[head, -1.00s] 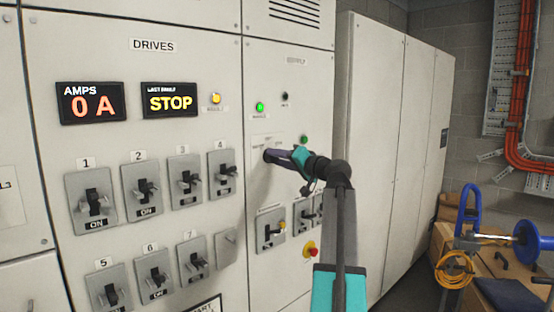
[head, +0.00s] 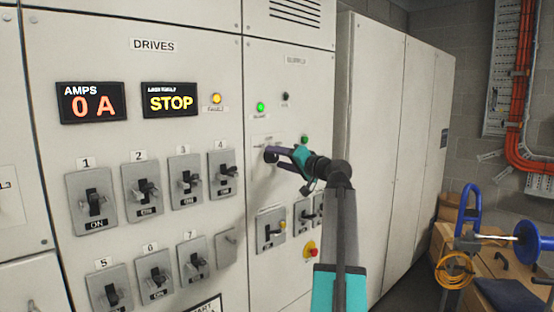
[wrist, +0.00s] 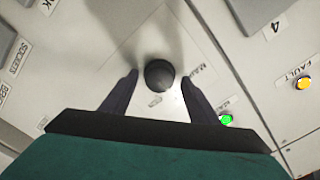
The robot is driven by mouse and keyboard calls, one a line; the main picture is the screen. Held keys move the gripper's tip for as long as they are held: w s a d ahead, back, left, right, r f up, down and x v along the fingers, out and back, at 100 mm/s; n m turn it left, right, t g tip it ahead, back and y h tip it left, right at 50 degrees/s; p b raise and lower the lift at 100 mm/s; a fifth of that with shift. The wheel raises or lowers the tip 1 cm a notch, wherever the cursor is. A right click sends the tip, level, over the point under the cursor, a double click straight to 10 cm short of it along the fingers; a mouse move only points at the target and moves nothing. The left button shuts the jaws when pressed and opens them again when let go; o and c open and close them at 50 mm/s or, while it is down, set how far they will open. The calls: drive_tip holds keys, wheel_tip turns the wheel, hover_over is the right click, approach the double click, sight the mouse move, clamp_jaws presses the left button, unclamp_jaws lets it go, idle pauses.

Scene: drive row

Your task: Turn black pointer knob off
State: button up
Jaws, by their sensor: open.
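The black pointer knob (wrist: 159,74) sticks out of the light grey panel in the wrist view, between my gripper's fingertips. My gripper (wrist: 158,84) is open, with one dark finger on each side of the knob and a gap to each. In the head view my gripper (head: 272,155) is up at the panel of the right-hand cabinet, below the green lamp. There its fingers mostly cover the knob. The knob's pointing direction is too dark to make out.
A lit green lamp (head: 260,107) is above the gripper and a green button (head: 304,140) is to its right. A switch plate (head: 270,230) and a red-and-yellow button (head: 310,250) are below. Numbered drive switches (head: 143,190) fill the cabinet to the left.

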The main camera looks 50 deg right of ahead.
drive_tip(key=s+a+b, duration=0.1)
drive_tip(key=s+b, duration=0.1)
drive_tip(key=s, duration=1.1)
drive_tip(key=shift+s, duration=0.4)
